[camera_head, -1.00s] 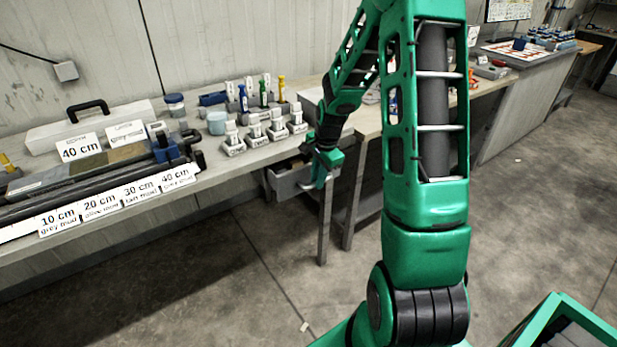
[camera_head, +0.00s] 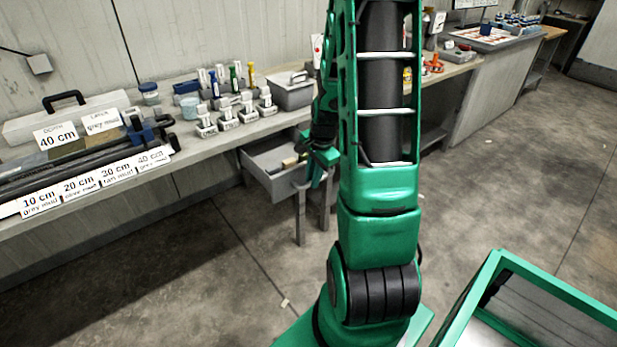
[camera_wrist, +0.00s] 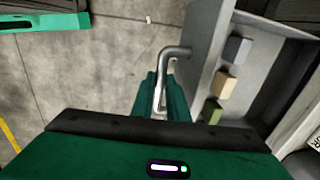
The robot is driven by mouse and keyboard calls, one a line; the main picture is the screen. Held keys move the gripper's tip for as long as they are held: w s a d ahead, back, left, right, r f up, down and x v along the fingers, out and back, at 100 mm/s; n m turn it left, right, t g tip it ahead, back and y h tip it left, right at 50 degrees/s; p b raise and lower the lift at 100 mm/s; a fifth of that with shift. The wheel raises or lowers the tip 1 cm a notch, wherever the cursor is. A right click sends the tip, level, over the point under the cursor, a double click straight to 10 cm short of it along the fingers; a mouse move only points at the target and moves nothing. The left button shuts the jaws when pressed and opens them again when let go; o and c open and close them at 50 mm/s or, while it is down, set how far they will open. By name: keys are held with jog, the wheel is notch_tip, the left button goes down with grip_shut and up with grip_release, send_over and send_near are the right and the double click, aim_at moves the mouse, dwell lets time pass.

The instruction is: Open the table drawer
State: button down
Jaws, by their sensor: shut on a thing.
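The grey table drawer (camera_head: 262,157) stands pulled out from under the workbench, and its inside shows. In the wrist view its front wall (camera_wrist: 201,50) carries a bent metal handle (camera_wrist: 174,53). My gripper (camera_wrist: 160,95) is shut on that handle, with its green fingers on either side of the bar. In the head view my gripper (camera_head: 322,168) is at the drawer's front, partly hidden by my own arm. Several small blocks lie in the drawer, among them a grey one (camera_wrist: 237,50), a beige one (camera_wrist: 225,85) and a green one (camera_wrist: 212,112).
The workbench (camera_head: 205,150) above the drawer holds labelled samples, several small stands and a grey bin (camera_head: 292,92). A green-rimmed container (camera_head: 497,262) is at the lower right. The floor before the bench is mostly clear.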

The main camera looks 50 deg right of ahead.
jog(key=shift+a, duration=0.1)
jog(key=c, duration=1.7)
grip_release()
jog(key=shift+c, duration=0.2)
notch_tip(320, 180, up, 11)
jog(key=s, duration=0.2)
jog(key=shift+f, duration=0.2)
jog(key=shift+a, duration=0.1)
jog(key=s+a+r+n+g, duration=0.1)
jog(key=s+a+r+n, duration=0.2)
jog(key=s+a+n, duration=0.3)
jog(key=s+a+r+n+g, duration=0.1)
jog(key=s+a+r+n, duration=0.3)
jog(key=s, duration=0.9)
jog(key=a+n, duration=0.3)
jog(key=a, duration=0.1)
jog(key=shift+y, duration=0.3)
